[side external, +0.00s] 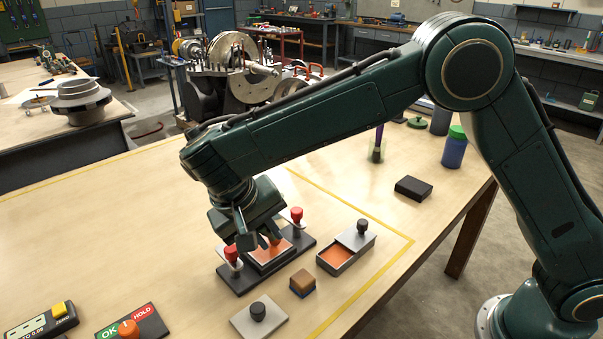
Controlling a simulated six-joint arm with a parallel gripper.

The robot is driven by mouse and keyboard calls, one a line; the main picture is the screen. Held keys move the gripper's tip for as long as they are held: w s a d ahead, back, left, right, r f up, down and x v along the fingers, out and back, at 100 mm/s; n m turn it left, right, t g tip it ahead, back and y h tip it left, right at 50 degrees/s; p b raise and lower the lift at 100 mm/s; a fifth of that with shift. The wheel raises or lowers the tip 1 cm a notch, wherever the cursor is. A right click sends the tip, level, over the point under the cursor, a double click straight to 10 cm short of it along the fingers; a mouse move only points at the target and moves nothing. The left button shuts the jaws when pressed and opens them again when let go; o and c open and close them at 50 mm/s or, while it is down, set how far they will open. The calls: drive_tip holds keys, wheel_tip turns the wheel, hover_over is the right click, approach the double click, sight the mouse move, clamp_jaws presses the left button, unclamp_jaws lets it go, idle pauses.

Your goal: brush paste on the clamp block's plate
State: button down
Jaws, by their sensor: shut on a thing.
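The clamp block (238,283) is a dark base with two red-knobbed clamps (232,254) on the table. Its plate (272,254) lies between them, and the part that shows is orange-brown. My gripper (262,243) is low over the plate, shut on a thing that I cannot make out. The fingers hide part of the plate; I cannot tell whether they touch it. A brush-like tool (378,142) with a purple handle stands in a clear holder at the back. An open tray (335,259) holds orange paste; a grey lid with a black knob (362,228) covers its far end.
A small orange-and-blue block (302,283) and a grey plate with a black knob (258,317) lie in front. A dark block (413,188) and a green-capped blue bottle (454,147) stand right. An OK/HOLD switch box (130,324) is front left.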

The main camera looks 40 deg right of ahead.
drive_tip(key=shift+w, duration=0.35)
drive_tip(key=shift+w+f, duration=0.1)
drive_tip(key=shift+w, duration=1.4)
drive_tip(key=shift+s, duration=1.7)
drive_tip(key=shift+s, duration=1.65)
drive_tip(key=shift+w, duration=0.1)
